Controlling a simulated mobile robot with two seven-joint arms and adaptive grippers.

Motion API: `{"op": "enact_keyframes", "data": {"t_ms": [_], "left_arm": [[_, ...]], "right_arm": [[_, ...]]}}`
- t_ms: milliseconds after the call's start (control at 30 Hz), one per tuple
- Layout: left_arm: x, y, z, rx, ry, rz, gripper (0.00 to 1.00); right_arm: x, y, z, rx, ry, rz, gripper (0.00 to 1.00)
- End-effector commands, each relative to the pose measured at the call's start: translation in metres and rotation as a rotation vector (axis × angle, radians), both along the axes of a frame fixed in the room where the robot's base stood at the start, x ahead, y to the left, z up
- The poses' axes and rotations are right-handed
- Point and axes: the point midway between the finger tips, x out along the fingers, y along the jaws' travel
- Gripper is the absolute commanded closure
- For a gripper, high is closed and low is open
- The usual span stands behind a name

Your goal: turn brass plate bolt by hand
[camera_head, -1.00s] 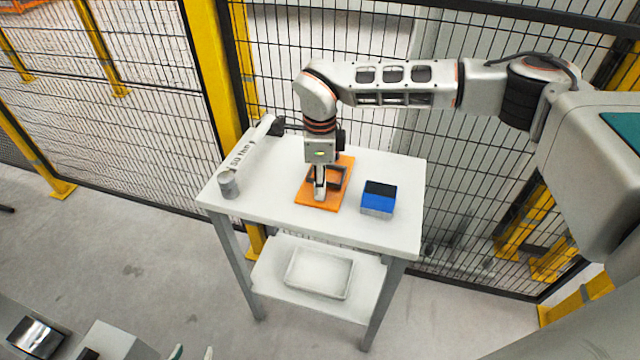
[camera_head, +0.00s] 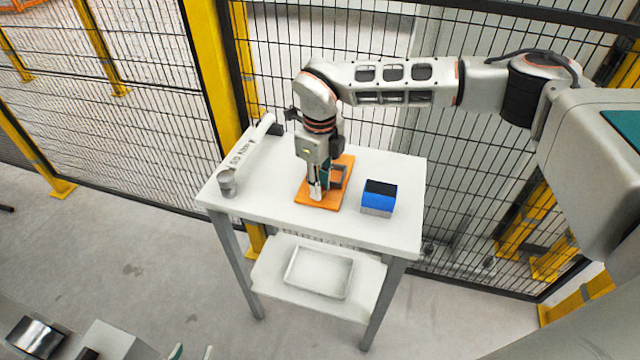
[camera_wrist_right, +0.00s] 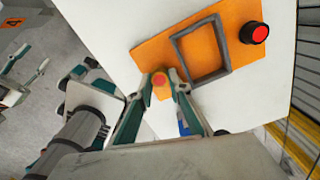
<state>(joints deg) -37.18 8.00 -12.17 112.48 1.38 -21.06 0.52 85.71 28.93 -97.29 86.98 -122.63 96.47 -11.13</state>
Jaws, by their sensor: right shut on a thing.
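The orange-brass plate (camera_head: 328,205) lies on the white table and carries a grey square frame (camera_wrist_right: 203,52). My right gripper (camera_head: 315,197) points down at the near left part of the plate. In the right wrist view my right gripper (camera_wrist_right: 161,82) is shut on the bolt, a small piece with a red-orange top (camera_wrist_right: 160,80), near one corner of the plate (camera_wrist_right: 238,15). The fingers hide the bolt in the head view. My left gripper (camera_head: 193,353) shows only its fingertips at the bottom edge, apart and empty, away from the table.
A black knob with a red top (camera_wrist_right: 254,33) stands at the plate's other end. A blue and black block (camera_head: 379,197) is right of the plate. A tray (camera_head: 319,271) sits on the lower shelf. Mesh fencing stands behind.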

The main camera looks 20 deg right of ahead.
Motion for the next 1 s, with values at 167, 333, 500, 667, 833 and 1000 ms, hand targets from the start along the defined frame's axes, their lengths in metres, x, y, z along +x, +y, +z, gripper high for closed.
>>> {"op": "enact_keyframes", "data": {"t_ms": [167,333,500,667,833,1000], "left_arm": [[-0.0001,0.0000,-0.0015,0.000,0.000,0.000,0.60],[-0.0003,0.0000,-0.0031,0.000,0.001,0.000,0.60],[-0.0005,0.0000,-0.0048,0.001,0.002,0.000,0.60],[-0.0008,0.0000,-0.0066,0.000,0.003,0.000,0.60],[-0.0011,0.0000,-0.0085,0.001,0.004,0.000,0.60],[-0.0014,0.0000,-0.0102,0.000,0.005,0.000,0.60]], "right_arm": [[0.0011,0.0006,0.0027,0.001,-0.004,-0.167,1.00],[0.0013,0.0010,0.0033,0.003,-0.004,-0.329,1.00],[0.0015,0.0014,0.0040,0.003,-0.005,-0.491,1.00],[0.0016,0.0018,0.0045,0.004,-0.005,-0.643,1.00],[0.0022,0.0022,0.0050,0.006,-0.006,-0.804,1.00],[0.0028,0.0025,0.0053,0.006,-0.007,-0.965,1.00]]}}
